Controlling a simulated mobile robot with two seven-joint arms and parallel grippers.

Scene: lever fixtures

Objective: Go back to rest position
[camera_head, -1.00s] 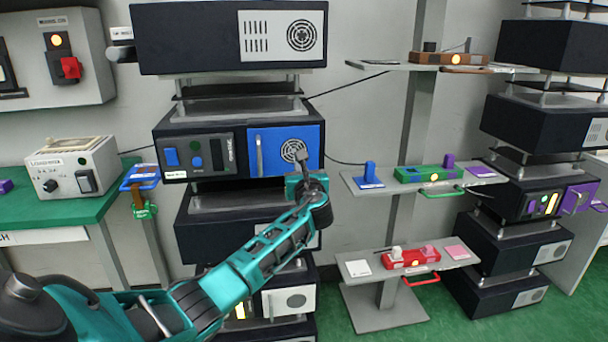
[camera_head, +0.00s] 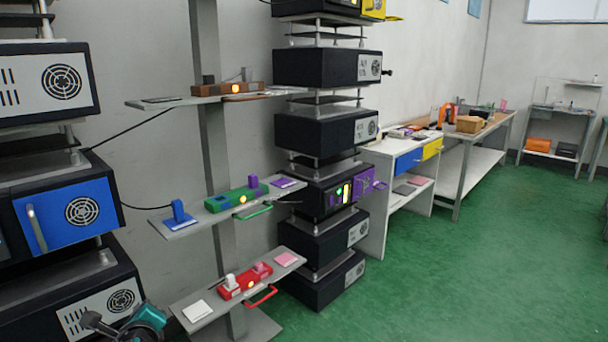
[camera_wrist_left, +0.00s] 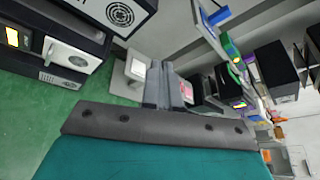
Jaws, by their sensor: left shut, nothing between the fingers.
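My left gripper (camera_wrist_left: 165,82) is shut and empty, seen at the middle of the left wrist view. In the head view only a teal and dark piece of my left arm shows at the bottom left. It is in front of the lower black cabinet of the left stack, and the rest of the arm is out of frame. My right gripper is not in view.
A blue door with a handle (camera_head: 70,218) is on the left stack. The shelves hold a green lever fixture (camera_head: 232,201) and a red one (camera_head: 244,281). A second black stack (camera_head: 325,130) stands beyond. Open green floor (camera_head: 450,270) lies at right.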

